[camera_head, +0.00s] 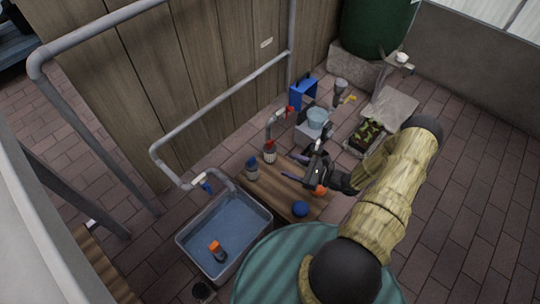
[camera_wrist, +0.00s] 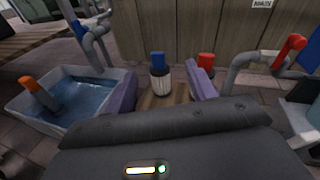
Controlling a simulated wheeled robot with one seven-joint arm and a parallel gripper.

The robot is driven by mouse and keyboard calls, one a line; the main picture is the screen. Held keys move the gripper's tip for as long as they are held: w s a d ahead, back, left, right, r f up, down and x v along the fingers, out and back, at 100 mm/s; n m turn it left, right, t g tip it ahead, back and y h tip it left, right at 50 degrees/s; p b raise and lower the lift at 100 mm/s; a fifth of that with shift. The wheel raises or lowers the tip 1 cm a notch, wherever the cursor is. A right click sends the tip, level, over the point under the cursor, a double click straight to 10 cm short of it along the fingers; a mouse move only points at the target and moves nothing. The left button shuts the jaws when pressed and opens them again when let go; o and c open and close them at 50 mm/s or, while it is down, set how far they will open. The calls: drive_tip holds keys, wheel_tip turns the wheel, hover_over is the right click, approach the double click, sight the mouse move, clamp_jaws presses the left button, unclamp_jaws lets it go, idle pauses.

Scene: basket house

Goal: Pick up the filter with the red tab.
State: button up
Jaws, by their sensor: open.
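The red-tabbed filter (camera_head: 269,155) stands upright on a wooden bench (camera_head: 275,186) in the head view. In the wrist view its red tab (camera_wrist: 206,60) shows beyond my right finger, which hides most of its body. A blue-tabbed filter (camera_head: 252,170) stands to its left. In the wrist view the blue-tabbed filter (camera_wrist: 160,84) appears between my fingers, farther off. My gripper (camera_head: 297,155) is open and empty, to the right of both filters in the head view. It does not appear to touch either one.
A grey water basin (camera_head: 230,276) holds an orange-capped item (camera_head: 217,250). A blue round thing (camera_head: 300,208) and an orange one (camera_head: 320,190) lie near the bench's right side. Grey pipes (camera_head: 225,103) run along the plank wall. A pipe with a red handle (camera_wrist: 289,48) is at right.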

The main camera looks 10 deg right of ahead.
drive_tip(key=w+d+f+m+t+h, duration=0.1)
drive_tip(key=d+f+m+t+h, duration=0.2)
drive_tip(key=d+f+m+t, duration=0.1)
wheel_tip(320, 180, down, 2)
drive_tip(key=shift+m+t+h+b, duration=0.3)
drive_tip(key=shift+m+t+b, duration=0.1)
drive_tip(key=shift+m, duration=0.4)
drive_tip(key=shift+w, duration=0.2)
drive_tip(key=b, duration=0.6)
approach(270, 145)
drive_tip(key=x, duration=0.5)
drive_tip(key=shift+f, duration=0.15)
drive_tip(key=shift+w+a, duration=0.1)
drive_tip(key=shift+w, duration=0.15)
